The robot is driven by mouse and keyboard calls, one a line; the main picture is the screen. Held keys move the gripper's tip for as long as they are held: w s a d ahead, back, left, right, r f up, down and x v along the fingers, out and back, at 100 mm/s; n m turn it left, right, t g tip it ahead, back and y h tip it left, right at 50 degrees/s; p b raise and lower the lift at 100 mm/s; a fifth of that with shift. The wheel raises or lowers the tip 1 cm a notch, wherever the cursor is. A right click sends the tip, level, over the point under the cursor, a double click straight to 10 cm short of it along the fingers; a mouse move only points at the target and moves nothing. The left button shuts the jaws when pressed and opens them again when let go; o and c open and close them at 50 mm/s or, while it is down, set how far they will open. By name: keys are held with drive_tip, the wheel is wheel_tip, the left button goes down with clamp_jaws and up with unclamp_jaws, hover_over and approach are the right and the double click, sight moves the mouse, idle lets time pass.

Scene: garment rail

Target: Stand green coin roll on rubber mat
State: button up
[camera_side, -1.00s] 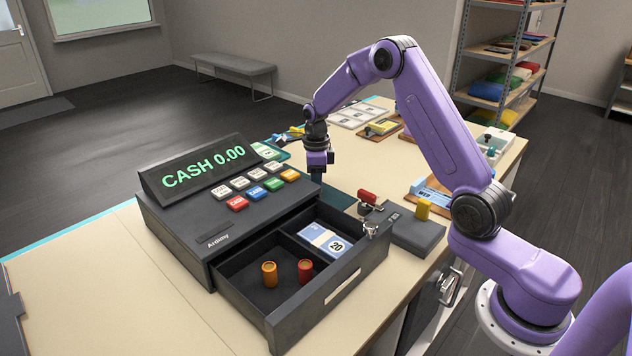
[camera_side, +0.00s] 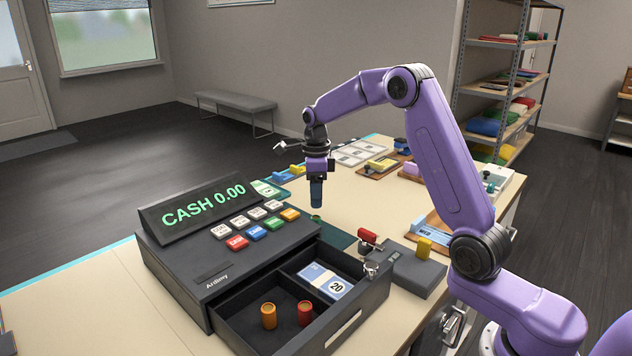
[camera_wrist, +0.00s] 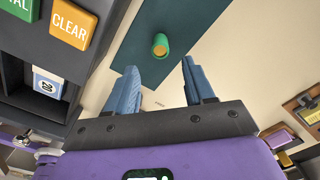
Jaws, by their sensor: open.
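The green coin roll (camera_wrist: 160,45) stands upright on the dark green rubber mat (camera_wrist: 188,28), its orange end facing up in the wrist view. In the side view the roll (camera_side: 316,218) shows just past the register, on the mat (camera_side: 338,236). My gripper (camera_side: 316,206) points down above the roll, with a small gap between. In the wrist view my gripper (camera_wrist: 158,72) is open, its two blue fingers apart and nothing between them. The roll's foot is partly hidden by the register in the side view.
The cash register (camera_side: 225,250) stands close on the left. Its open drawer (camera_side: 345,328) holds an orange roll (camera_side: 268,315), a red roll (camera_side: 305,313) and banknotes (camera_side: 325,281). A grey box (camera_side: 412,270) is right of the mat. Trays lie farther back.

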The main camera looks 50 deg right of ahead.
sight(315, 217)
drive_tip(key=s+a+r+n, duration=0.1)
drive_tip(key=s+a+n, duration=0.1)
drive_tip(key=a+n, duration=0.1)
drive_tip(key=s+a+r+n, duration=0.2)
drive_tip(key=a+n, duration=0.1)
drive_tip(key=s+a+r+n, duration=0.2)
drive_tip(key=a+n, duration=0.1)
drive_tip(key=shift+a, duration=0.25)
drive_tip(key=s+a+n, duration=0.6)
drive_tip(key=s+n, duration=0.4)
drive_tip(key=s+d+f+n, duration=0.1)
drive_tip(key=s+n, duration=0.9)
drive_tip(key=s, duration=0.1)
drive_tip(key=s+d+f+n, duration=0.1)
drive_tip(key=s+n, duration=0.9)
drive_tip(key=s, duration=0.2)
drive_tip(key=shift+d+f+n, duration=0.15)
drive_tip(key=shift+f+n, duration=0.15)
drive_tip(key=shift+f, duration=0.05)
